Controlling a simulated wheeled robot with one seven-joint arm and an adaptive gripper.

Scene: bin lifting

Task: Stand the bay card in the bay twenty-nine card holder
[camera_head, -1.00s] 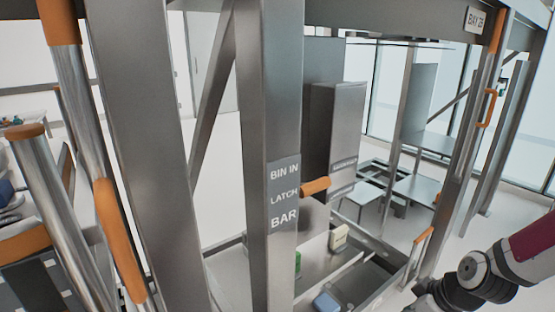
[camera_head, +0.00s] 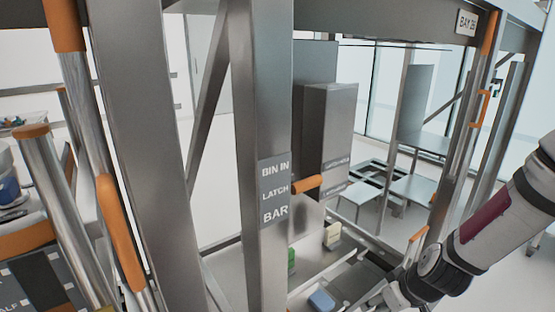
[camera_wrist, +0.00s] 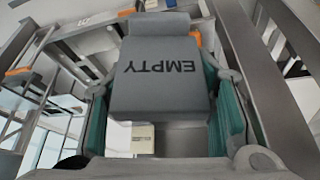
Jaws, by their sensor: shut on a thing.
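In the wrist view, a grey card (camera_wrist: 160,95) with the word EMPTY, upside down in the picture, sits between the teal pads of my gripper (camera_wrist: 158,112). My gripper is shut on it. In the head view my gripper (camera_head: 395,295) is at the lower right, over the frame's low shelf, and partly cut off by the bottom edge. A bay sign (camera_head: 467,22) hangs on the frame's top right beam; its last character is hard to read. I cannot make out a card holder for sure in either view.
A steel post (camera_head: 262,110) with a BIN IN LATCH BAR plate (camera_head: 274,193) stands in the middle. Cream (camera_head: 333,236), green (camera_head: 291,261) and blue (camera_head: 321,300) items lie on the low shelf. An orange-gripped rail (camera_head: 115,235) stands at left. Open floor lies beyond.

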